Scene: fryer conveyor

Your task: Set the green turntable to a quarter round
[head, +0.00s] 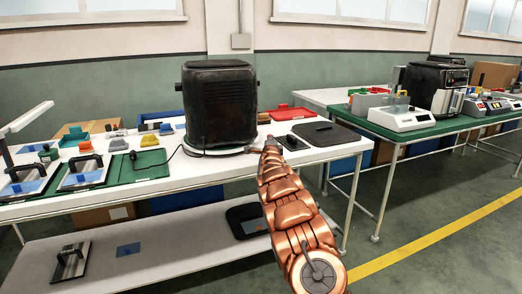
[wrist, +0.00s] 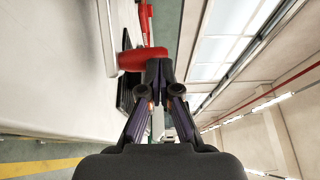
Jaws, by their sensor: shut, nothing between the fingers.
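A large black air fryer (head: 218,105), seen from its dark vented side, stands on the white table. A thin round base (head: 222,151) with a pale rim shows under it and may be the turntable; most of its top is hidden by the fryer, and I cannot make out its green or any marking.
A black flat lid (head: 325,133) and a red tray (head: 290,113) lie right of the fryer. A green tray (head: 137,165) and several clamps and blocks lie left. A second table (head: 440,130) with machines stands at right.

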